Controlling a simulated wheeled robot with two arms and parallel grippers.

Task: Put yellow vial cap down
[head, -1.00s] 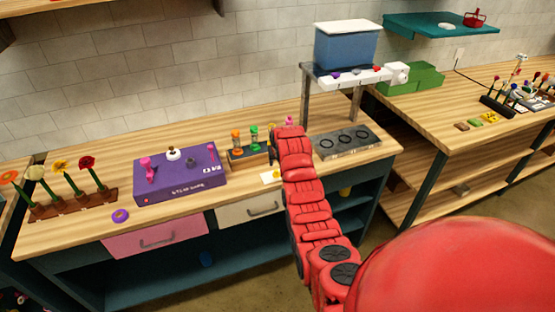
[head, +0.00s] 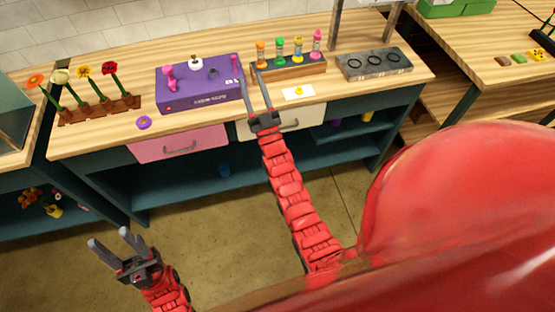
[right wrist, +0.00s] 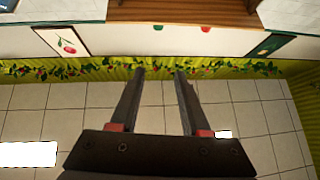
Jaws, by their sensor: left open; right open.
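A small yellow cap (head: 299,91) lies on a white card (head: 291,97) at the counter's front, below the vial rack. The wooden rack (head: 302,69) holds upright vials with orange, green, yellow and pink tops; one is the yellow vial (head: 298,50). My right gripper (head: 248,76) is open and empty at the counter's front edge, left of the card and apart from the cap. Its open fingers also show in the right wrist view (right wrist: 159,73), with nothing between them. My left gripper (head: 107,239) is open and empty, low over the floor.
A purple box (head: 200,90) with pink parts stands left of the right gripper. A purple ring (head: 143,123) lies by a flower rack (head: 98,110). A grey tray with round holes (head: 374,66) is at right. Bare counter lies around the card.

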